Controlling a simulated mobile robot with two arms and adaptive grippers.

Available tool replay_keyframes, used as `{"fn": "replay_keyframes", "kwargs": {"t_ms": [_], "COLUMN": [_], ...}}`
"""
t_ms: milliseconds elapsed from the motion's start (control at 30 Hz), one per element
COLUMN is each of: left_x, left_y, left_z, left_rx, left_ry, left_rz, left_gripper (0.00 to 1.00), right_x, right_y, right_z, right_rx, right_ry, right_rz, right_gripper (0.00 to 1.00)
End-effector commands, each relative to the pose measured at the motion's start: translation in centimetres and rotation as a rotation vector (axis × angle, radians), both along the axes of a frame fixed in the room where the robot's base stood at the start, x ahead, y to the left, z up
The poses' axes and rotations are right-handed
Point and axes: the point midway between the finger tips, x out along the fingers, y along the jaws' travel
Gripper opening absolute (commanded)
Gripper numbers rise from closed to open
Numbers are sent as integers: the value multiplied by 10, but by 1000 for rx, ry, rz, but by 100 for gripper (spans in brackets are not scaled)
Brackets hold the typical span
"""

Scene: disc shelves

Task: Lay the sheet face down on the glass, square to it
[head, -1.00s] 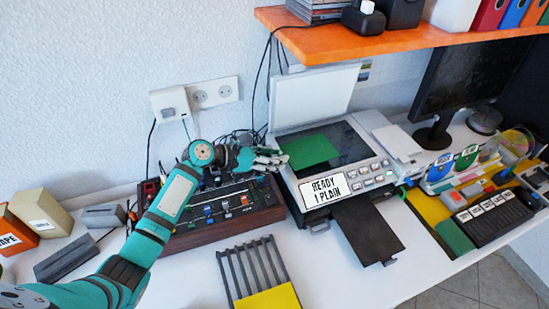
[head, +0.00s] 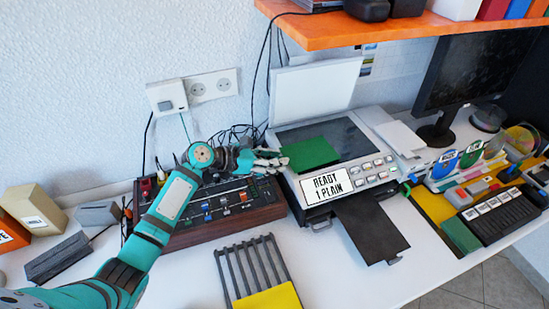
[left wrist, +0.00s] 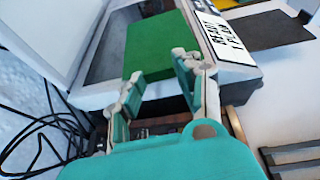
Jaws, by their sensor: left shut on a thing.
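The green sheet (head: 312,154) is at the front left of the scanner's dark glass (head: 352,138), reaching its front edge. Its edges look slightly turned against the glass edges. I cannot tell whether it touches the glass or is just above it. My left gripper (head: 277,159) comes in from the left and is shut on the sheet's left edge. In the left wrist view, the sheet (left wrist: 155,45) extends away from the two fingers (left wrist: 160,78), and part of the glass (left wrist: 108,52) is bare. My right gripper is not in view.
The scanner's white lid (head: 315,88) stands open behind the glass. A mixer panel (head: 215,205) lies under my left arm. The button panel and label (head: 326,185) border the glass in front. An orange shelf (head: 400,32) hangs above.

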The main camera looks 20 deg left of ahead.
Motion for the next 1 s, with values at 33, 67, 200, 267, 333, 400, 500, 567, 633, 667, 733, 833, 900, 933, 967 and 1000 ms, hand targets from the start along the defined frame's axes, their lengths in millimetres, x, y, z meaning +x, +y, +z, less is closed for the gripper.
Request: {"fn": "replay_keyframes", "kwargs": {"t_ms": [33, 67, 200, 267, 333, 400, 500, 567, 633, 667, 733, 833, 900, 933, 967, 1000], "left_x": [0, 0, 0, 0, 0, 0, 0, 0, 0, 0, 0, 0, -2, -4, -6, -9], "left_y": [0, 0, 0, 0, 0, 0, 0, 0, 0, 0, 0, 1, 4, 6, 9, 13], "left_z": [-2, -2, -5, -6, -8, -7, -7, -7, -7, -7, -7, -7, -6, -5, -3, -2], "left_rx": [-1, -1, -1, -1, -1, -1, -1, -1, -1, -1, 0, 0, 0, 1, 2, 2], "left_ry": [1, 1, 1, 1, 1, 0, 0, 1, 1, 1, 0, 0, -1, -1, -2, -1], "left_rz": [0, 0, 0, 0, 0, 0, 0, 0, 0, 0, 0, 0, 2, 1, 2, 2], "left_gripper": [23, 23, 23, 23, 23, 40, 53, 61, 61, 61, 61, 61, 61, 61, 61, 61], "right_x": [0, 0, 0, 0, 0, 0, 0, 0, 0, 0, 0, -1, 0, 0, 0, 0], "right_y": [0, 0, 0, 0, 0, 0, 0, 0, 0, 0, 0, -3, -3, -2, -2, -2], "right_z": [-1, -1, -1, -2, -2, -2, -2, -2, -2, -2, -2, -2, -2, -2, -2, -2], "right_rx": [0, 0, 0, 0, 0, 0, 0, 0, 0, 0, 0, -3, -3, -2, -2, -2], "right_ry": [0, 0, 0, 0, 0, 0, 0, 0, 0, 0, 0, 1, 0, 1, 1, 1], "right_rz": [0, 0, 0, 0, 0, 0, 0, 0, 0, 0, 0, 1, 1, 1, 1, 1], "right_gripper": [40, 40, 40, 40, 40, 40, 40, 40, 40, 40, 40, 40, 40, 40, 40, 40]}}
